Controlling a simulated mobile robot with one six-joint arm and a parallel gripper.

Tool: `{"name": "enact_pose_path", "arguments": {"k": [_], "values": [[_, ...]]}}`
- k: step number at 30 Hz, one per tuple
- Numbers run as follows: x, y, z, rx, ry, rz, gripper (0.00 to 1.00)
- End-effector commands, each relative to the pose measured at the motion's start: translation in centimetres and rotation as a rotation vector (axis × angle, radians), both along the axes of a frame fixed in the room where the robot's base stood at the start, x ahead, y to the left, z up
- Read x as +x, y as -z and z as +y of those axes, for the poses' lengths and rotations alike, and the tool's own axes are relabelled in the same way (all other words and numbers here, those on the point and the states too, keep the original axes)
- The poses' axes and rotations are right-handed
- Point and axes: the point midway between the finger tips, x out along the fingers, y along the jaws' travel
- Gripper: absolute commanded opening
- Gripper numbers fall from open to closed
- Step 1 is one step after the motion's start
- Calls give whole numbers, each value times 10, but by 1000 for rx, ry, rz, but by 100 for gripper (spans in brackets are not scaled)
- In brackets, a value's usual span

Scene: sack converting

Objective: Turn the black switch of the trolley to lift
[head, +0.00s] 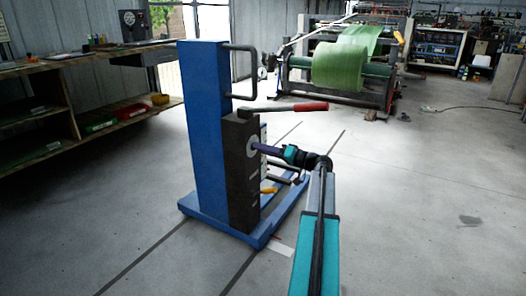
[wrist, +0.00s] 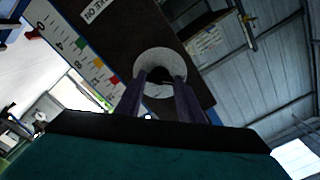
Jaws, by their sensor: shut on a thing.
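The blue trolley (head: 205,130) stands upright on its low blue base, with a dark box (head: 240,185) on its side. A round grey plate (head: 252,143) is on the box and also shows in the wrist view (wrist: 160,58). My gripper (head: 262,148) reaches to this plate from the right. In the wrist view its two purple fingers (wrist: 160,84) are shut on the black switch (wrist: 161,75) in front of the plate. The switch is mostly hidden between the fingers, and I cannot tell which way it points.
A lever with a red grip (head: 310,107) sticks out right above my gripper. Below are a yellow-handled part (head: 268,190) and dark bars. A numbered scale (wrist: 70,42) runs beside the box. A shelf bench (head: 60,110) stands left; a green roll machine (head: 345,62) stands behind. Floor at right is clear.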

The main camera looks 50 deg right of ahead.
Motion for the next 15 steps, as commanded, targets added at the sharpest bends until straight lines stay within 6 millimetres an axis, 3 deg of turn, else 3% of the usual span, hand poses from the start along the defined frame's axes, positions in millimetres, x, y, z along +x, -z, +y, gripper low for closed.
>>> {"name": "enact_pose_path", "arguments": {"k": [3,4,7,15], "values": [[0,0,0,-2,0,1,12],[0,0,0,-2,-1,0,38],[0,0,0,-1,0,0,53],[0,0,0,0,0,0,53]]}}
